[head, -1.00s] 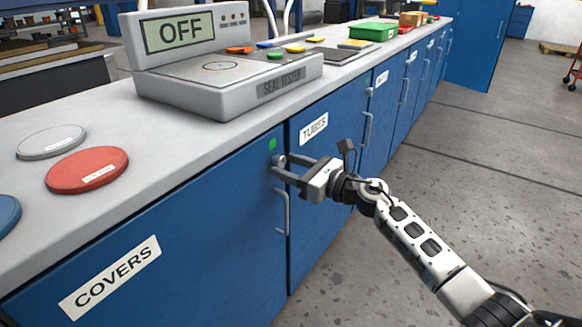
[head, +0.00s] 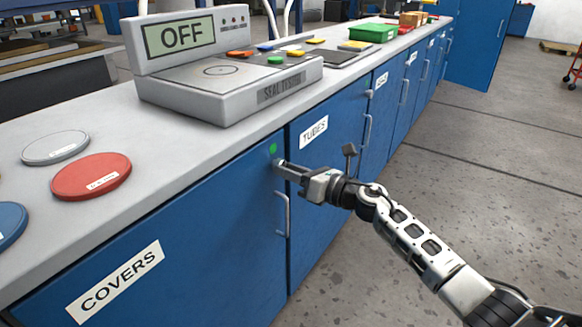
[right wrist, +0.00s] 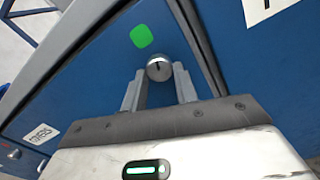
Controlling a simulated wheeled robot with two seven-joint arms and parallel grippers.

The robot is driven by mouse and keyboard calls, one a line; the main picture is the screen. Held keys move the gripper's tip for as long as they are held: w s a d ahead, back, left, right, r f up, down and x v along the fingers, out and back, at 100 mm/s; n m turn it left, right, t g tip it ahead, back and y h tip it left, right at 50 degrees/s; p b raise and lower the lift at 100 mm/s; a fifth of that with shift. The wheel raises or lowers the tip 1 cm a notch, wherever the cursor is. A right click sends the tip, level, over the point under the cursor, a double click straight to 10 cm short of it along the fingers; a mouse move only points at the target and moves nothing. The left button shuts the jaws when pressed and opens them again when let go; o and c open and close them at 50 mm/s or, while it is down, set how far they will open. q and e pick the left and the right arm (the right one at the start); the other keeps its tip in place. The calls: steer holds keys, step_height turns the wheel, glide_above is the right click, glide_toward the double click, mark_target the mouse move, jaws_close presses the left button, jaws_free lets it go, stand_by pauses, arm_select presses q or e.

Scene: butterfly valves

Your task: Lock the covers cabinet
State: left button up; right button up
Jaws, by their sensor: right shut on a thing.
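The blue covers cabinet (head: 200,238) stands in front of me, its door closed flush, with a COVERS label (head: 114,282) and a grey bar handle (head: 282,212). A round metal lock knob (right wrist: 159,69) with a dark slot sits at the door's upper corner, near a green mark (head: 273,148); the mark also shows in the right wrist view (right wrist: 142,36). My right gripper (head: 281,163) is shut on the lock knob, with one finger on each side of it. In the head view the fingers mostly hide the knob. My left gripper is out of view.
The tubes cabinet (head: 330,150) adjoins on the right. The grey counter above carries a seal tester (head: 230,85) reading OFF, a red cover (head: 91,177), a grey cover (head: 55,148) and a blue cover (head: 8,225). Open floor (head: 450,200) lies to the right.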

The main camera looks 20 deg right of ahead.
arm_select(q)
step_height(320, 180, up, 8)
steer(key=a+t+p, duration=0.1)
steer(key=p, duration=0.5)
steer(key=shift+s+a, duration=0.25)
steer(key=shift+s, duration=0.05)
arm_select(e)
steer(key=m, duration=1.3)
steer(key=shift+s+a+r+m, duration=0.1)
steer(key=shift+r+m, duration=0.05)
steer(key=shift+m, duration=0.25)
steer(key=o, duration=1)
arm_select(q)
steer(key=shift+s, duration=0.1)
